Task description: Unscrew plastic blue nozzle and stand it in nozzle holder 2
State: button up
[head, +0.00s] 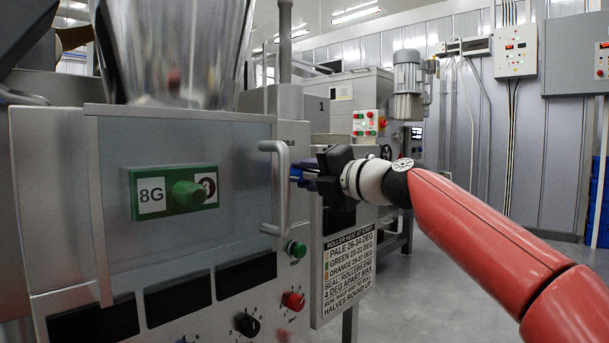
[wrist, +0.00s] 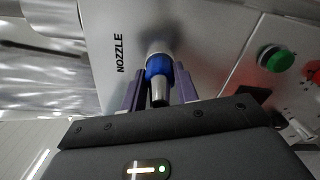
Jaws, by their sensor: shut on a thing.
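The blue nozzle (wrist: 158,68) shows in the wrist view, with a blue collar and a grey metal tip pointing towards my gripper. It sits against the machine panel marked NOZZLE, at a pale fitting. My gripper (wrist: 155,85) has its purple fingers on either side of the blue collar, shut on it. In the head view my gripper (head: 303,178) reaches the machine's right side, just behind the door handle, and the nozzle is hidden there. I cannot tell whether the thread is loose. Nozzle holder 2 is not identifiable in either view.
The metal door handle (head: 278,188) stands close to my fingers. A green button (wrist: 272,58) is on the panel to the right. A sign about roller heat (head: 346,267) hangs below my gripper. Open floor (head: 430,290) lies to the right of the machine.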

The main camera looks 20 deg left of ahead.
jog(key=shift+n, duration=1.3)
jog(key=o, duration=1.1)
jog(key=shift+c, duration=0.2)
